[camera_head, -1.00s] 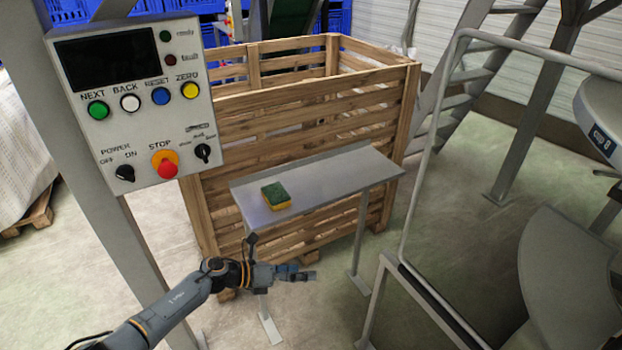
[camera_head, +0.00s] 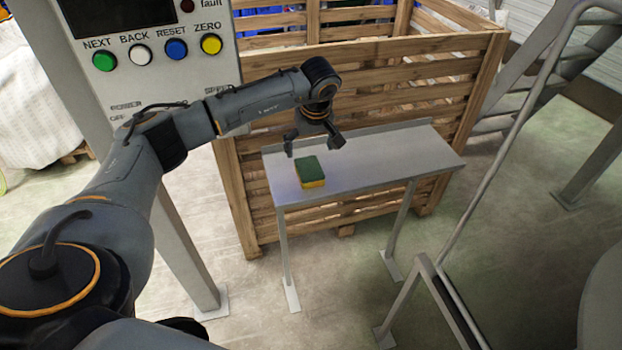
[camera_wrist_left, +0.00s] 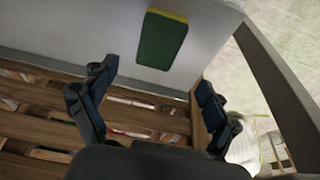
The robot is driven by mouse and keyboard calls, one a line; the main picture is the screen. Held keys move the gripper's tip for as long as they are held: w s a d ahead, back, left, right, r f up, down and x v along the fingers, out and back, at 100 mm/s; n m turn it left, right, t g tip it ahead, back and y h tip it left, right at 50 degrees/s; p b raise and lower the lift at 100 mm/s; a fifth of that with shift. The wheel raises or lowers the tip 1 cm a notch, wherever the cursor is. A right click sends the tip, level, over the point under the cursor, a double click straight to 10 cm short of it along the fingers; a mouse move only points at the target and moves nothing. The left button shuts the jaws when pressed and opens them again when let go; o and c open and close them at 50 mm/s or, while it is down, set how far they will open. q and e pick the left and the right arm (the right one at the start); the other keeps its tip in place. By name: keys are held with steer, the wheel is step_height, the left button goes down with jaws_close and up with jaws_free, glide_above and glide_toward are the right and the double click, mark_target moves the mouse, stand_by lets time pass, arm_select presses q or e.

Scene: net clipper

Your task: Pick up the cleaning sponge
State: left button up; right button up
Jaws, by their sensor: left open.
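The cleaning sponge (camera_head: 310,172), green on top with yellow below, lies on the narrow grey metal table (camera_head: 385,171) near its left end. My left gripper (camera_head: 313,147) is open and empty above the table, just over and behind the sponge. In the left wrist view the sponge (camera_wrist_left: 161,40) lies beyond the gap between the spread fingers of the left gripper (camera_wrist_left: 155,88), with its green face showing. The fingers do not touch it. My right gripper is not in view.
A wooden slatted crate (camera_head: 400,66) stands right behind the table. A control panel (camera_head: 150,75) on a post is at the left, partly behind my left arm. A metal rail (camera_head: 497,160) runs along the right. The rest of the tabletop is bare.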

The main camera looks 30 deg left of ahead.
mark_target(309, 168)
arm_select(q)
steer(key=x, duration=0.2)
steer(key=shift+w+f+b, duration=0.15)
steer(key=shift+f+b, duration=0.15)
steer(key=shift+b, duration=0.1)
steer(key=shift+w+f, duration=0.1)
steer(key=shift+f, duration=0.25)
steer(key=shift+f+b, duration=0.35)
steer(key=shift+b, duration=0.15)
steer(key=b+x, duration=0.3)
steer(key=x, duration=0.1)
steer(key=shift+d+f, duration=0.1)
steer(key=shift+f, duration=0.05)
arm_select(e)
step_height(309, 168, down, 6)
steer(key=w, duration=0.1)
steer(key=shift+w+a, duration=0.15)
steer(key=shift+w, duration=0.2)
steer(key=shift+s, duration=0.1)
arm_select(q)
steer(key=shift+f, duration=0.1)
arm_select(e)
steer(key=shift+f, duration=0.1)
arm_select(q)
steer(key=c, duration=0.8)
